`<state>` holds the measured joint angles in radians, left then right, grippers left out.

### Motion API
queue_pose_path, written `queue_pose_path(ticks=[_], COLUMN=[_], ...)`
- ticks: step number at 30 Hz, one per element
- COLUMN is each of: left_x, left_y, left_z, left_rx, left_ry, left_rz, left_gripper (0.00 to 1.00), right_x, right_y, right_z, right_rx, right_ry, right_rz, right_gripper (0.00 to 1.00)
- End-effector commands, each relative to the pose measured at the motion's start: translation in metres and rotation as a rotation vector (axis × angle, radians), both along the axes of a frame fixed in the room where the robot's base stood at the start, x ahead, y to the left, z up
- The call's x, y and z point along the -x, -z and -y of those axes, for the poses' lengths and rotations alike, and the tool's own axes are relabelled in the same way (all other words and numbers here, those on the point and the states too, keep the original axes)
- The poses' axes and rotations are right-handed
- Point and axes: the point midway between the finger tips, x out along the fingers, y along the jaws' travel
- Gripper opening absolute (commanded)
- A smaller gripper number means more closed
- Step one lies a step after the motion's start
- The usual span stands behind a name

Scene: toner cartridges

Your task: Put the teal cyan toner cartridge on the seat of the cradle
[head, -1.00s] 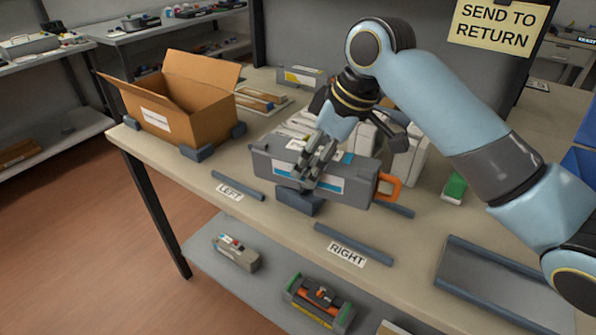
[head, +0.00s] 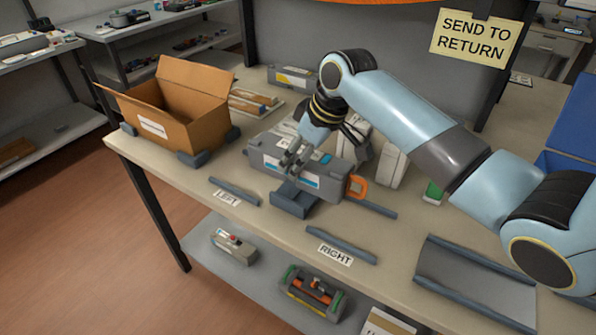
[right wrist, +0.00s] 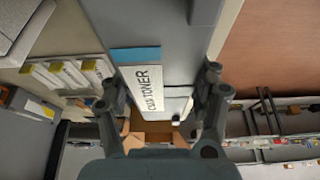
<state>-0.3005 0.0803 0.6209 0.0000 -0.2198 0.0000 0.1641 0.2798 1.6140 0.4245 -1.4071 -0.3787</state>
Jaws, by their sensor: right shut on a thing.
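The toner cartridge (head: 275,170) is a long grey box with teal-blue and white labels and an orange handle at its right end. My right gripper (head: 292,160) is shut on it from above, near its middle. In the right wrist view the cartridge (right wrist: 190,50) runs between the two fingers (right wrist: 160,100), its TONER label showing. A dark blue-grey block (head: 293,203), which looks like the cradle, stands just in front of and below the cartridge. Its back part is hidden by the cartridge, so I cannot tell whether they touch. My left gripper is not in view.
An open cardboard box (head: 180,115) stands at the left of the bench. Low dark rails lie by the LEFT label (head: 228,198) and the RIGHT label (head: 335,254). Pale boxes (head: 390,165) stand behind the cartridge. A grey tray (head: 475,270) lies at the front right.

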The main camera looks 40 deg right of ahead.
Motion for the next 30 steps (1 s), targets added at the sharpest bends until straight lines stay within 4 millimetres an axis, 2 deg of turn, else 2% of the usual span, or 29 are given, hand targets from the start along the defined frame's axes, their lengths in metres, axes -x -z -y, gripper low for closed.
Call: queue_pose_path(ticks=[5, 12, 23, 24, 28, 30], left_x=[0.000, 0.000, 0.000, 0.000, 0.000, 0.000], left_y=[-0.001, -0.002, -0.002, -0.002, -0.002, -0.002], left_z=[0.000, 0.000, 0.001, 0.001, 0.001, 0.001], left_rx=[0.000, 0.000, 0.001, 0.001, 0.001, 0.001], left_ry=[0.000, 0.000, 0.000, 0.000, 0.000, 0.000], left_rz=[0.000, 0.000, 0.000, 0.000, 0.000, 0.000], left_gripper=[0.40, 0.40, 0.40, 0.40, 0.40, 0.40], right_x=[-0.001, -0.001, -0.001, 0.000, 0.000, 0.000], right_y=[0.009, 0.040, 0.044, 0.045, 0.045, 0.045], right_z=[-0.007, -0.007, -0.006, -0.006, -0.006, -0.006], right_rx=[0.001, 0.001, 0.001, 0.002, 0.002, 0.002], right_ry=[-0.001, -0.001, 0.000, -0.001, -0.001, -0.001], right_rz=[0.000, 0.001, 0.003, 0.000, 0.000, 0.000], right_gripper=[0.04, 0.04, 0.04, 0.67, 0.84, 0.87])
